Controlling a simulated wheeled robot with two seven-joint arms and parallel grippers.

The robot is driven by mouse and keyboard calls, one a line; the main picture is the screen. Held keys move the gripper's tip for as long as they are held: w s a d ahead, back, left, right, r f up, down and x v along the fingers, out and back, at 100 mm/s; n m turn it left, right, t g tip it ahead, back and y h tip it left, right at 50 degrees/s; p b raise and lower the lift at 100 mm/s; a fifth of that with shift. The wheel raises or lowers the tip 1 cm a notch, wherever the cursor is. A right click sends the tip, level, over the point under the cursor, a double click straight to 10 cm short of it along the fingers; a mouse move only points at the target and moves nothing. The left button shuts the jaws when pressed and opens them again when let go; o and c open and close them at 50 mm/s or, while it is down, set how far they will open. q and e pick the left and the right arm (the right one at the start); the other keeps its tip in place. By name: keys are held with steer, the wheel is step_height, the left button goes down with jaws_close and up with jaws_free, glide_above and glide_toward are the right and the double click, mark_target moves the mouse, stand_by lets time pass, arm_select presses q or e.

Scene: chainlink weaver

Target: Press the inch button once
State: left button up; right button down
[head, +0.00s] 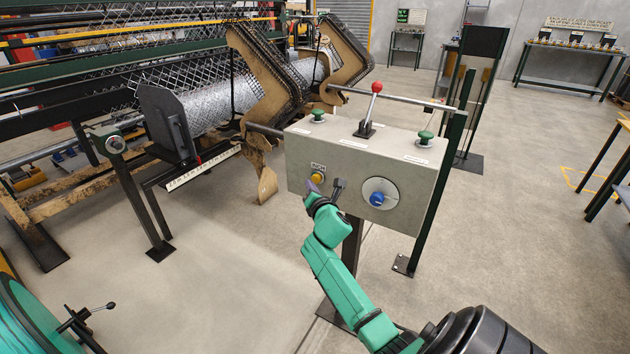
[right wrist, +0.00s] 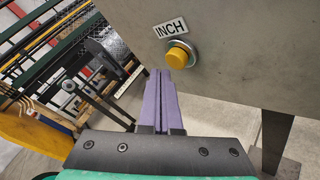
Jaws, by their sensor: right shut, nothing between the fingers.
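The inch button is a yellow push button (head: 317,178) on the front left of the grey control box (head: 408,155). In the right wrist view the yellow button (right wrist: 177,57) shows large, with its INCH label (right wrist: 170,26) above it. My right gripper (head: 312,187) is in front of the panel, right by the button. Its purple fingers (right wrist: 158,75) are shut and empty, with their tips just below and left of the button in the wrist view. I cannot tell whether they touch it. My left gripper is not in view.
A blue knob on a white dial (head: 379,198) is right of the button. Two green buttons (head: 425,138) and a red-knobbed lever (head: 370,110) are on the box top. The weaving machine with its mesh roll (head: 205,100) stands at left.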

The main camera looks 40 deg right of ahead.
steer(key=shift+d, duration=0.1)
steer(key=shift+w+d, duration=0.15)
steer(key=shift+d, duration=0.2)
steer(key=shift+w+d, duration=0.1)
steer(key=shift+d, duration=0.35)
stand_by(0.8)
steer(key=shift+a, duration=0.1)
steer(key=shift+s+a, duration=0.25)
steer(key=shift+a, duration=0.5)
steer(key=a, duration=0.1)
steer(key=s+a, duration=0.1)
steer(key=a, duration=0.1)
steer(key=a+p, duration=0.1)
steer(key=shift+s+a, duration=0.25)
steer(key=shift+a, duration=0.15)
